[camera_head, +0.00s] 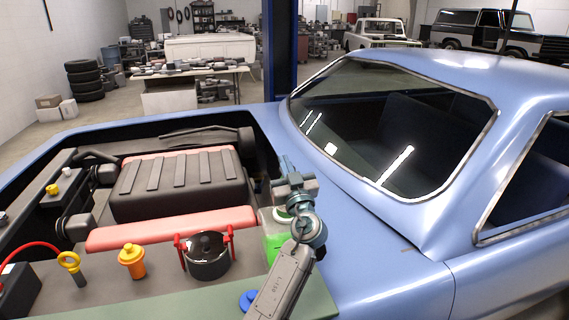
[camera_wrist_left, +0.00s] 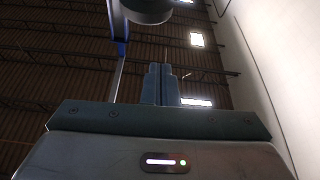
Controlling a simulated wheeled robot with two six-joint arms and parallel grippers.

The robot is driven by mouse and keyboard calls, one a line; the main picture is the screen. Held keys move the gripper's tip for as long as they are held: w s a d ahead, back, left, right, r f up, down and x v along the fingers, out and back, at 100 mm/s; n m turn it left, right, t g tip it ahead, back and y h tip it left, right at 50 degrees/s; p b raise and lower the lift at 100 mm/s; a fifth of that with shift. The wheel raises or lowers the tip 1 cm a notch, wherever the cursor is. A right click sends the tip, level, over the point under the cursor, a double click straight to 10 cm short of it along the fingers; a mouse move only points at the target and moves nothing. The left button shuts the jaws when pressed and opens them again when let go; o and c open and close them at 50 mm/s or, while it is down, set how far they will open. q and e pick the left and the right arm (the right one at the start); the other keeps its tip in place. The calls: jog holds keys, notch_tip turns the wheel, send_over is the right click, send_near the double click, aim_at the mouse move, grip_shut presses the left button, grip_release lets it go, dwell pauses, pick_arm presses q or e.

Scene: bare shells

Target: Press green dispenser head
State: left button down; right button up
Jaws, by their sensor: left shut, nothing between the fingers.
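The green dispenser (camera_head: 273,246) stands in the engine bay beside the right wall, partly hidden behind my left arm. A pale green and white part shows at its top, mostly covered by my wrist. My left gripper (camera_head: 283,166) is above and just beyond it in the head view; I cannot tell whether any part touches it. In the left wrist view the fingers (camera_wrist_left: 160,84) are shut together with nothing between them, against the ceiling. My right gripper is not in view.
A black pot with red clamps (camera_head: 208,256), an orange cap (camera_head: 132,261), a yellow ring handle (camera_head: 69,262) and a blue cap (camera_head: 249,299) stand near the front. A black engine cover (camera_head: 180,184) lies behind. The blue car body (camera_head: 375,262) borders the right.

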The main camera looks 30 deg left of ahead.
pick_arm(q)
jog(key=shift+w+a+f+p, duration=0.2)
jog(key=shift+f+p, duration=0.1)
jog(key=shift+f, duration=0.3)
jog(key=shift+w+a+f+p, duration=0.15)
jog(key=shift+f+p, duration=0.15)
jog(key=shift+f, duration=0.25)
jog(key=shift+w+a+f+p, duration=0.2)
jog(key=shift+f+p, duration=0.1)
jog(key=shift+f, duration=0.3)
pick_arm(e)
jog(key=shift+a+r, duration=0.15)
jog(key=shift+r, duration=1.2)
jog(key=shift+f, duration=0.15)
